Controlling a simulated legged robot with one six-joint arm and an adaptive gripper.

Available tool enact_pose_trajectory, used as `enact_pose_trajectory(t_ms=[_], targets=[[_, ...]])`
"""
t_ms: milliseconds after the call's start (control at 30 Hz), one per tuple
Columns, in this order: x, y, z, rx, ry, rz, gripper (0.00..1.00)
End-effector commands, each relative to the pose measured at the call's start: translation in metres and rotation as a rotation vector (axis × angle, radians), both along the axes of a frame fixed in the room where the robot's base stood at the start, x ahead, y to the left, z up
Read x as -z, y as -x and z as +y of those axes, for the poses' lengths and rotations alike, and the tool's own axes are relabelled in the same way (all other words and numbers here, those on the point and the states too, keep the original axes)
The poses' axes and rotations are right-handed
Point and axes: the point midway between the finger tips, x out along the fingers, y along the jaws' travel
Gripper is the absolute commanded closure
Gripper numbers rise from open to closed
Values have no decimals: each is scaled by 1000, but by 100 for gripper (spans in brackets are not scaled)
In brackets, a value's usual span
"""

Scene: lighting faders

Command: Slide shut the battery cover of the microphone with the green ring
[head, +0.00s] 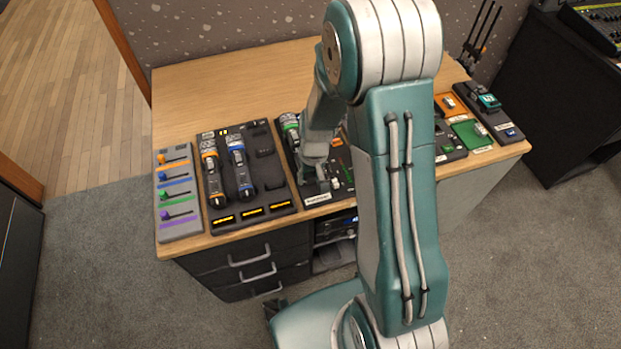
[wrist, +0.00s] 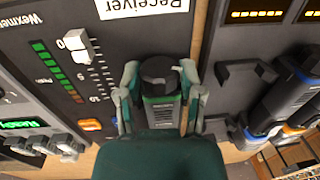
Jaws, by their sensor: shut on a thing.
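The microphone with the green ring (head: 290,122) lies on the dark receiver panel in the head view, partly hidden by my arm. Its black end (wrist: 160,70) shows in the wrist view, with a grey part and a thin green band just behind it. My gripper (wrist: 160,78) has one finger on each side of this end and is shut on the microphone's body. My gripper also shows in the head view (head: 316,176), low over the panel. The battery cover is not clearly visible, so I cannot tell its position.
Microphones with orange (head: 209,153) and blue (head: 235,142) rings lie in the charging tray (head: 272,196) to the left. A fader (wrist: 78,46) stands beside my gripper on the receiver panel. A coloured slider panel (head: 179,226) is at the far left. The desk's back is clear.

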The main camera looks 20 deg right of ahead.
Motion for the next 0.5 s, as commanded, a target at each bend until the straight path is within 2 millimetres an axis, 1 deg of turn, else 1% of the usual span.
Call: enact_pose_trajectory(t_ms=[500], targets=[[0,-17,0,-1,1,-3,94]])
